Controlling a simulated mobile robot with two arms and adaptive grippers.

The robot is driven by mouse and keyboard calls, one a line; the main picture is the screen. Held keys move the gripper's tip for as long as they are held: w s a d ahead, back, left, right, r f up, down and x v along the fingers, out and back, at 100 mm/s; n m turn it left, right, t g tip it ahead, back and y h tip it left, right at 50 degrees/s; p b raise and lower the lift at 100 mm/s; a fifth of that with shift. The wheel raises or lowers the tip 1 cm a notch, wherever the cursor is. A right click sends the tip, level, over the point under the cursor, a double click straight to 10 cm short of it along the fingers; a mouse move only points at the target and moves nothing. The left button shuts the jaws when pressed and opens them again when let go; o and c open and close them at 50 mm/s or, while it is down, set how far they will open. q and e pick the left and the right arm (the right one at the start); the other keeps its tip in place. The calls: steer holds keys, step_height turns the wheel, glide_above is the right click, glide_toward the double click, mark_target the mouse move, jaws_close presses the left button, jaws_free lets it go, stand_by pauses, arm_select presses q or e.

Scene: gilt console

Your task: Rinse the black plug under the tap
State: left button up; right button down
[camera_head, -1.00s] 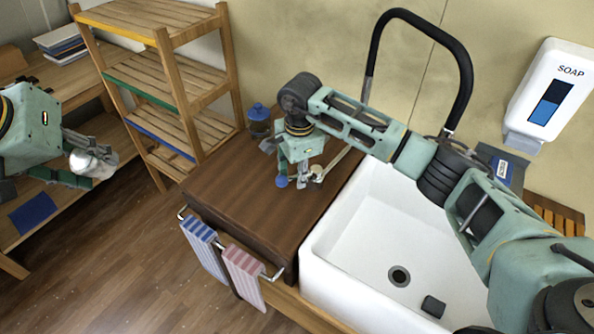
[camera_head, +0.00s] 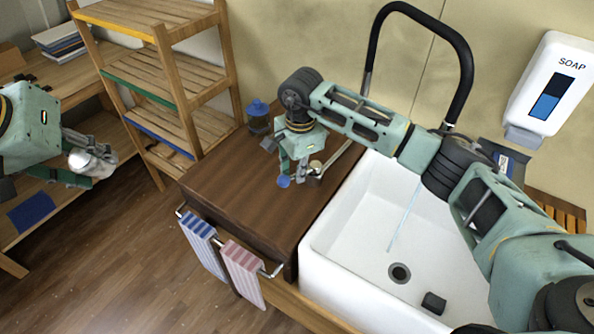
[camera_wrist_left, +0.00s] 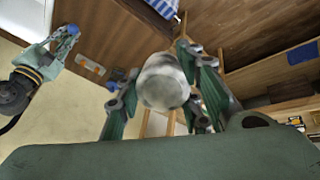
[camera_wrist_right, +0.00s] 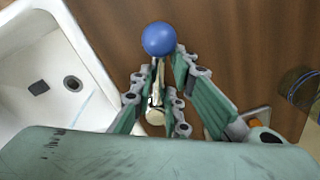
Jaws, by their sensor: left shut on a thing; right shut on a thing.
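The black plug (camera_head: 433,302) lies on the floor of the white sink (camera_head: 320,240), near the drain (camera_head: 399,273). It also shows in the right wrist view (camera_wrist_right: 39,87). The tap (camera_head: 465,70) is a tall black arch behind the sink. A thin stream of water (camera_head: 405,215) falls into the sink beside the plug, not onto it; its top is hidden by my right arm. My right gripper (camera_wrist_right: 157,75) is shut on a metal lever (camera_wrist_right: 156,85) with a blue ball end (camera_wrist_right: 158,39). My left gripper (camera_head: 88,160) is shut on a pale metallic round container (camera_wrist_left: 164,80), far left.
The dark wooden counter (camera_head: 235,190) left of the sink is mostly bare, with a blue-topped jar (camera_head: 258,115) at its back. Striped towels (camera_head: 243,272) hang on its front rail. A soap dispenser (camera_head: 548,90) is on the wall. A slatted shelf (camera_head: 150,75) stands left.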

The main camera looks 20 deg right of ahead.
arm_select(q)
step_height(320, 180, down, 2)
steer(key=shift+f+b, duration=0.25)
steer(key=shift+b, duration=0.55)
arm_select(e)
steer(key=shift+d+n, duration=0.1)
steer(key=shift+n, duration=0.5)
arm_select(q)
steer(key=shift+f, duration=0.15)
arm_select(e)
steer(key=shift+s+r+n, duration=0.15)
steer(key=shift+r+n, duration=0.1)
steer(key=shift+n, duration=0.05)
steer(key=c, duration=2)
jaws_free()
arm_select(q)
steer(key=shift+w+a, duration=0.15)
arm_select(e)
steer(key=shift+o, duration=1)
steer(key=shift+f, duration=0.15)
steer(key=shift+r, duration=0.3)
step_height(320, 180, up, 11)
steer(key=shift+s+r, duration=0.2)
steer(key=shift+s, duration=0.1)
